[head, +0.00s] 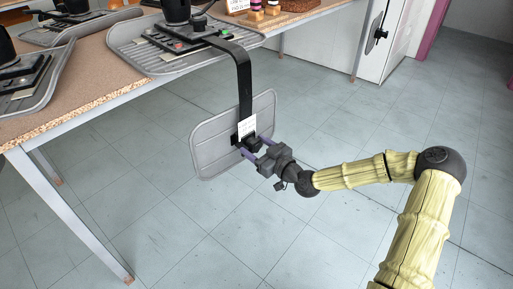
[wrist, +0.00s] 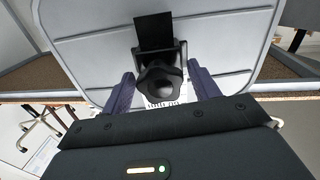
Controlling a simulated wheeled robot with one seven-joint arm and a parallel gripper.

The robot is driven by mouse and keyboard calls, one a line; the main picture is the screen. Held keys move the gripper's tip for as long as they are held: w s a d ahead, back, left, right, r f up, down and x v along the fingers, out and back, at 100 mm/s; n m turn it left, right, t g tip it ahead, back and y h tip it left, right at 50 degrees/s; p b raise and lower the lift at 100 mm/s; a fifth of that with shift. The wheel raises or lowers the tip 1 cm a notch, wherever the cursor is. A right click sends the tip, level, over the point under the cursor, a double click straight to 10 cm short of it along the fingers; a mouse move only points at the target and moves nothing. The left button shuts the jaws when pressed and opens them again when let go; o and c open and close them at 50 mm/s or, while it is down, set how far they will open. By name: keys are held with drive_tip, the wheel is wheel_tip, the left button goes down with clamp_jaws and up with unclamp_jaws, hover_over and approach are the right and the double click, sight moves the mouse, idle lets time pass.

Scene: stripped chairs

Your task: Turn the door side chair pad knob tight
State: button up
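The chair pad (head: 208,150) is a grey ribbed panel on a black bent bar (head: 244,80) that hangs off the table's front edge. In the wrist view the pad (wrist: 90,50) fills the upper part. A black lobed knob (wrist: 160,82) sits in a black bracket on it, below a black strip. My gripper (head: 258,149) reaches the knob from the right in the head view. In the wrist view its two purple fingers (wrist: 162,90) stand either side of the knob, apparently with narrow gaps. The head view mostly hides the knob behind the fingers and a white label (head: 247,127).
The brown table (head: 80,85) holds other grey chair parts with black mechanisms (head: 185,40). Its metal leg (head: 70,215) stands at left. The tiled floor (head: 330,120) around my arm is clear.

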drive_tip(key=c, duration=0.8)
drive_tip(key=shift+r+m+p, duration=0.1)
drive_tip(key=shift+m+p, duration=0.4)
drive_tip(key=shift+p, duration=0.05)
drive_tip(key=m+p, duration=0.5)
drive_tip(key=m, duration=0.3)
drive_tip(key=shift+p, duration=0.3)
drive_tip(key=o, duration=1)
